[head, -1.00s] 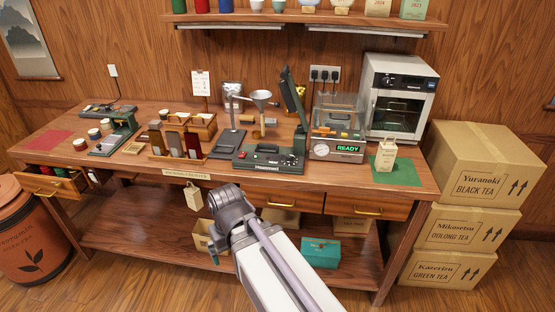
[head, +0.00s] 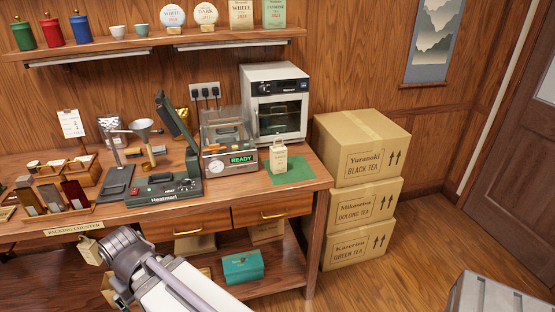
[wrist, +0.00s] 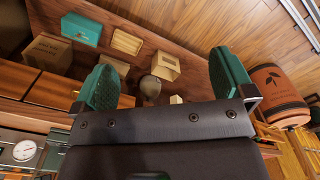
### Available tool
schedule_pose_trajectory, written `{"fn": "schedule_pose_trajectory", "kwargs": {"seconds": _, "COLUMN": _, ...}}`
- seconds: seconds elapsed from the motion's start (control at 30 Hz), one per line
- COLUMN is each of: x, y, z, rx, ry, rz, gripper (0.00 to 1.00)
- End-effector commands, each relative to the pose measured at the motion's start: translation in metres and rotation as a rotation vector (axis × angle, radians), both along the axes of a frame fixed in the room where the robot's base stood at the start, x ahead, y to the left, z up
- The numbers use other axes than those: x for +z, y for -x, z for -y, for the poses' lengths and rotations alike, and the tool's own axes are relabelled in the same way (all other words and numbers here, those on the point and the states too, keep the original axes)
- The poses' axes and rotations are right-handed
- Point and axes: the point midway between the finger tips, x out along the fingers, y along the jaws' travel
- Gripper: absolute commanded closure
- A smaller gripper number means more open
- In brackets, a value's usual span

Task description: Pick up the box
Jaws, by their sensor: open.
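The task does not say which box, and several are in view. A teal box (head: 242,266) sits on the lower shelf under the counter, and it also shows at the top left of the wrist view (wrist: 82,29). Three cardboard tea cartons (head: 362,148) are stacked right of the counter. A small cream box (head: 278,157) stands on a green mat (head: 300,172) on the counter. My gripper (wrist: 165,80) is open and empty, its two green-padded fingers spread wide. Its fingers are hidden in the head view. Small boxes (wrist: 165,66) and a cardboard box (wrist: 47,55) lie beyond the fingers.
The counter holds a heat sealer (head: 163,190), a vacuum machine with a READY display (head: 228,145) and a white oven (head: 275,103). A drawer (head: 272,212) is under its right end. A grey object (head: 495,292) stands at bottom right. The floor (head: 420,265) beside the cartons is clear.

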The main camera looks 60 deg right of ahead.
Motion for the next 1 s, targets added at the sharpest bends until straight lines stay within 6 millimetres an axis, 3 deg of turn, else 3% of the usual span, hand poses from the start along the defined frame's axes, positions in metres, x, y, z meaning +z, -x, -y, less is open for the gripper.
{"fn": "schedule_pose_trajectory", "kwargs": {"seconds": 0.47, "x": 0.0000, "y": 0.0000, "z": 0.0000, "rx": 0.000, "ry": 0.000, "rz": 0.000, "gripper": 0.00}}
{"fn": "schedule_pose_trajectory", "kwargs": {"seconds": 0.73, "x": 0.0000, "y": 0.0000, "z": 0.0000, "rx": 0.000, "ry": 0.000, "rz": 0.000, "gripper": 0.22}}
{"fn": "schedule_pose_trajectory", "kwargs": {"seconds": 1.0, "x": -0.0030, "y": -0.0052, "z": 0.0003, "rx": -0.022, "ry": -0.016, "rz": -0.001, "gripper": 0.22}}
